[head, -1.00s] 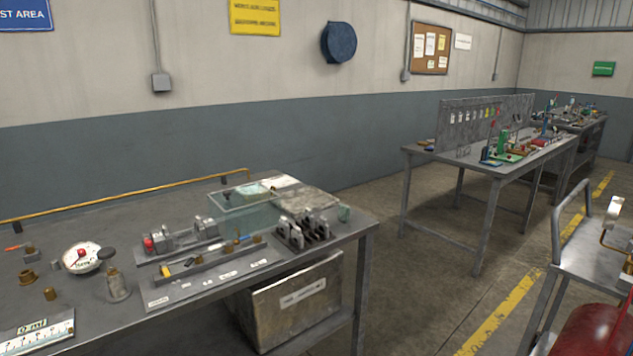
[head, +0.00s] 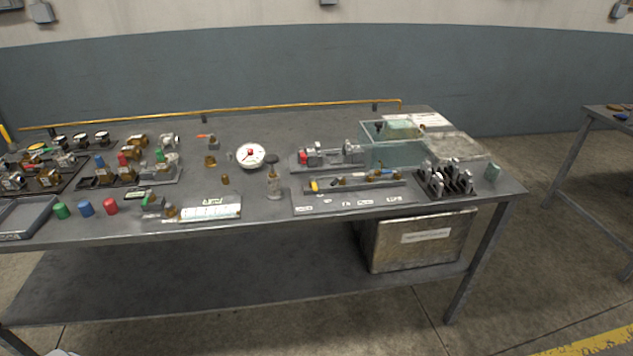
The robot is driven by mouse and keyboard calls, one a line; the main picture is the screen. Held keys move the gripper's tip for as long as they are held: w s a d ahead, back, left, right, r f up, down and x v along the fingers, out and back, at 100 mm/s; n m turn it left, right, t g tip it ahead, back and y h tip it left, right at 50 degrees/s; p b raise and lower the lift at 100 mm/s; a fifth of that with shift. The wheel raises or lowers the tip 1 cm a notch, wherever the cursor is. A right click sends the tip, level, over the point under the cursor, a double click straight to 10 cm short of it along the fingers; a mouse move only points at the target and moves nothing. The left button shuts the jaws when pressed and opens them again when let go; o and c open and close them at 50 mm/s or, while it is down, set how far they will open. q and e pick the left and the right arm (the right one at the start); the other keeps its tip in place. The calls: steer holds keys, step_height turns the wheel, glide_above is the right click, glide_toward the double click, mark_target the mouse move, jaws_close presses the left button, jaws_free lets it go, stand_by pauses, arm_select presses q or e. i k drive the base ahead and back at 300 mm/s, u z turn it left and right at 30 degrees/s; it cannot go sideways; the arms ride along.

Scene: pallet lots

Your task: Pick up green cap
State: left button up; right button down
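A small green cap (head: 61,210) stands on the workbench (head: 262,225) near its front edge at the left. It is beside a blue cap (head: 86,208) and a red cap (head: 110,206), in a row and apart from each other. A grey tray (head: 27,216) is just left of the green cap. Another green piece (head: 160,156) sits among fittings on a rack farther back. Neither of my grippers shows in the head view.
A round white gauge (head: 251,155), a bottle (head: 273,184), a rack of fittings (head: 130,178) and a teal bin (head: 391,147) stand on the bench. A metal box (head: 418,242) sits on the lower shelf. Open floor lies to the right.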

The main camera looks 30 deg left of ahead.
mark_target(61, 210)
steer(key=u, duration=2.45)
